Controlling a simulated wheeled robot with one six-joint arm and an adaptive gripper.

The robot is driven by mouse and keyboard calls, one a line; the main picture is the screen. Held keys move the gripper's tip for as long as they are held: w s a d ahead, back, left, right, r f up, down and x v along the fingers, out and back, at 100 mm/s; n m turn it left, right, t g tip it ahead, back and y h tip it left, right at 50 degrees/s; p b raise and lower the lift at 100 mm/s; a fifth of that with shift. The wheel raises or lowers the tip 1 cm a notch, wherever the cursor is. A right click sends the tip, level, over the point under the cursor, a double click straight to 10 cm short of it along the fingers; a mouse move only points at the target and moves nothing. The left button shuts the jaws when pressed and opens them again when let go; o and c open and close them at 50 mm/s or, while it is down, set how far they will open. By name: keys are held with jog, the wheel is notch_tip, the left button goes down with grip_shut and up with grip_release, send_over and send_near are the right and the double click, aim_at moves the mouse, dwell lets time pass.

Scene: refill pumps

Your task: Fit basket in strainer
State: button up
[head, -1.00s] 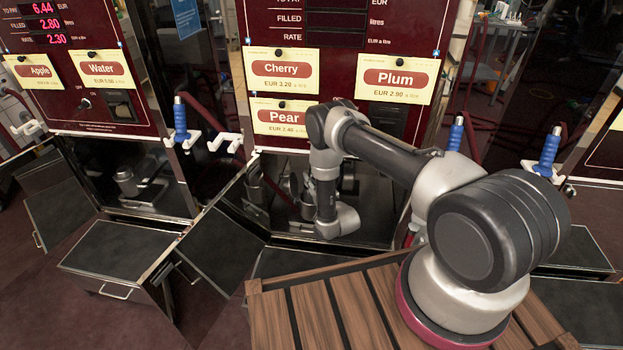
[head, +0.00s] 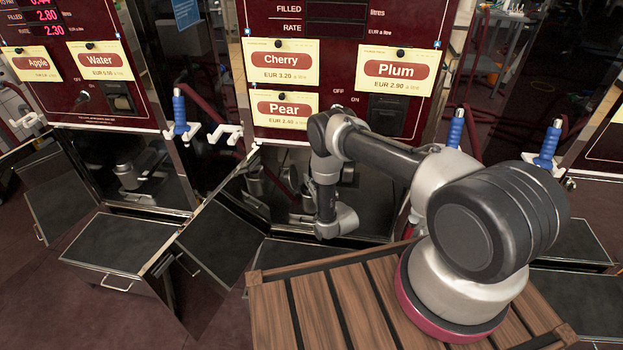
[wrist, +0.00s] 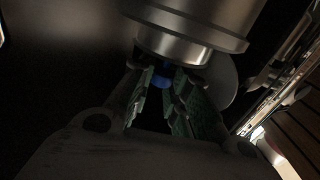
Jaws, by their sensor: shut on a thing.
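In the wrist view my gripper (wrist: 163,84) is shut on a small blue part (wrist: 162,76), which I take to be the top of the basket. Right beyond the fingertips is a round steel body with a wide flange (wrist: 185,40), which looks like the strainer. The rest of the basket does not show, so I cannot tell how far it sits in the steel body. In the head view my gripper is hidden behind my arm, low in the open cabinet of the middle pump (head: 385,190).
Open cabinet doors (head: 215,240) stand out left of my arm. Blue-handled nozzles (head: 180,112) hang beside the pumps. The wrist view is dark, with a bright metal edge (wrist: 275,100) at right.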

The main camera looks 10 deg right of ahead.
jog(key=shift+f, duration=1.35)
jog(key=o, duration=0.9)
jog(key=v, duration=1.2)
